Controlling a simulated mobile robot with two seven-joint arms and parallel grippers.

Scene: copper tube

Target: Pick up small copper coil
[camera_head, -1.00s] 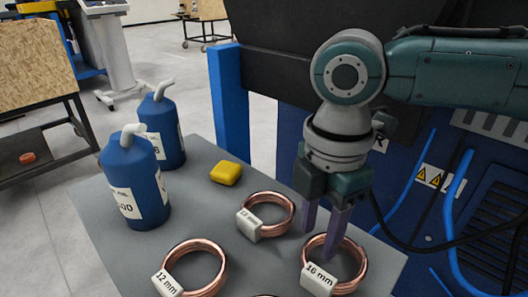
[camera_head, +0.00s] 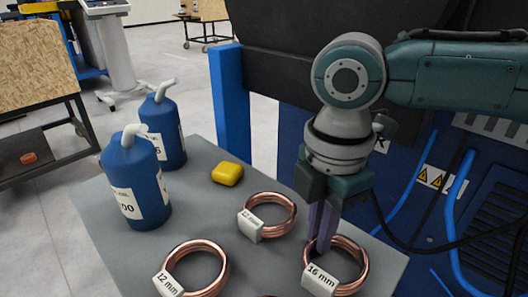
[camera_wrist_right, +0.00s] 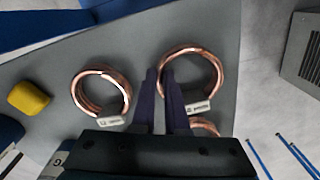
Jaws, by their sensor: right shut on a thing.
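Three copper coils with white tags show on the grey table. The one tagged 16 mm (camera_head: 356,272) lies at the table's right; it also shows in the wrist view (camera_wrist_right: 218,72). My right gripper (camera_head: 321,246) points down at this coil's left rim. In the wrist view its fingers (camera_wrist_right: 161,92) are closed on the rim, one outside the ring and one inside. The coil still appears to rest on the table. Another coil (camera_head: 292,211), its tag hard to read, lies just left of the gripper. The coil tagged 12 mm (camera_head: 223,267) lies at the front. My left gripper is not in view.
A yellow block (camera_head: 227,174) lies near the far edge of the table (camera_head: 205,215). Two blue bottles (camera_head: 134,185) (camera_head: 164,130) stand at the left. Part of one more coil (camera_wrist_right: 205,127) shows behind my gripper in the wrist view. Blue machinery stands behind.

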